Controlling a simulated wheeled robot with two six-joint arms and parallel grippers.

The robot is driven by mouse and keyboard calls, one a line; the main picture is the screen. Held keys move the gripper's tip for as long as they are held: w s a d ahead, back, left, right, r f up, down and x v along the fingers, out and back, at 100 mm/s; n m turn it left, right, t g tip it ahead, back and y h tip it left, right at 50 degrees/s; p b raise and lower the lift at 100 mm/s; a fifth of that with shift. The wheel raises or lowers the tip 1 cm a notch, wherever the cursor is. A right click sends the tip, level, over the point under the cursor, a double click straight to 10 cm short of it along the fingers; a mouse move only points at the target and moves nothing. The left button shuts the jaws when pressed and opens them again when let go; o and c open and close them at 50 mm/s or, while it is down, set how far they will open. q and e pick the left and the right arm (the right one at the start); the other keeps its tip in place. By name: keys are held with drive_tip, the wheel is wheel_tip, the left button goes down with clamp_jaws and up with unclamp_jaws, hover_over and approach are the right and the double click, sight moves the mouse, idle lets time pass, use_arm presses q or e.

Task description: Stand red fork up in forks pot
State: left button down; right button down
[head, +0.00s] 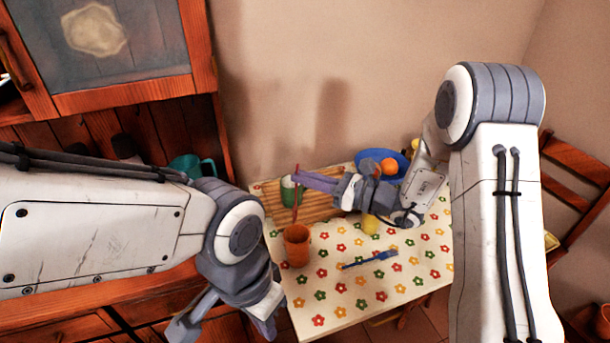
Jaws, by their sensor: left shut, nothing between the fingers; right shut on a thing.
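The red fork (295,212) hangs roughly upright from the tips of my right gripper (298,177), which is shut on it. The fork's lower end shows just above the rim of an orange cup-like pot (297,250), in front of a green and white cup (286,191). I cannot tell whether its end is over the pot or behind it. No label shows which vessel is the forks pot. My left gripper (268,328) is shut and empty, low in front of the table's left edge, pointing down.
The table has a flowered cloth (340,300). A blue fork-like utensil (370,259) lies on it, with a yellow cup (370,224) behind. A striped wooden board (318,208) lies at the back left. A blue bowl (364,158) with an orange fruit (389,166) stands behind my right arm.

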drive_tip(key=shift+f+b, duration=4.35)
drive_tip(key=shift+f, duration=1.3)
drive_tip(key=c, duration=0.9)
unclamp_jaws()
drive_tip(key=b, duration=0.1)
approach(295, 210)
drive_tip(key=v, duration=0.3)
drive_tip(key=shift+d+f, duration=0.1)
